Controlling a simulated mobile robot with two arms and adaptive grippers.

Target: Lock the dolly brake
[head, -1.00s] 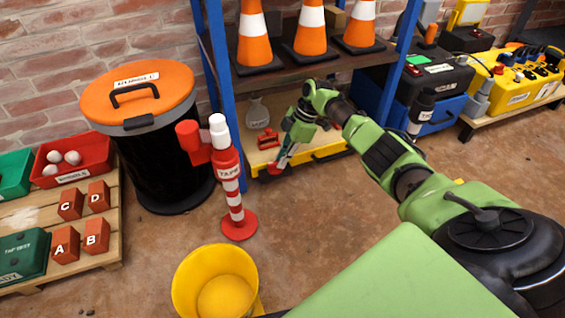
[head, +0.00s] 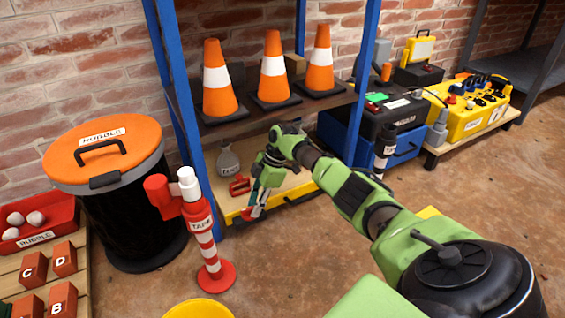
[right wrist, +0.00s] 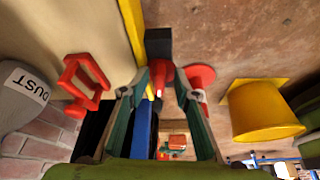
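A low wooden platform with a yellow edge (head: 285,200), which I take for the dolly, sits under the shelf. My right gripper (head: 252,207) is at its front left corner, pointing down. In the right wrist view a red lever-like part (right wrist: 160,76) shows between the fingertips of the right gripper (right wrist: 160,88), beside a black block (right wrist: 158,42) and the yellow edge. The fingers are apart, with visible gaps beside the red part; I cannot tell whether they touch it. The lever's lower end is hidden. My left gripper is not in view.
A DUST bag (head: 228,160) and a red frame (head: 239,186) rest on the platform. A red-and-white TAPE post (head: 206,240) stands left of my gripper. A yellow bucket (right wrist: 262,110) and black rubble bin (head: 137,215) are near.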

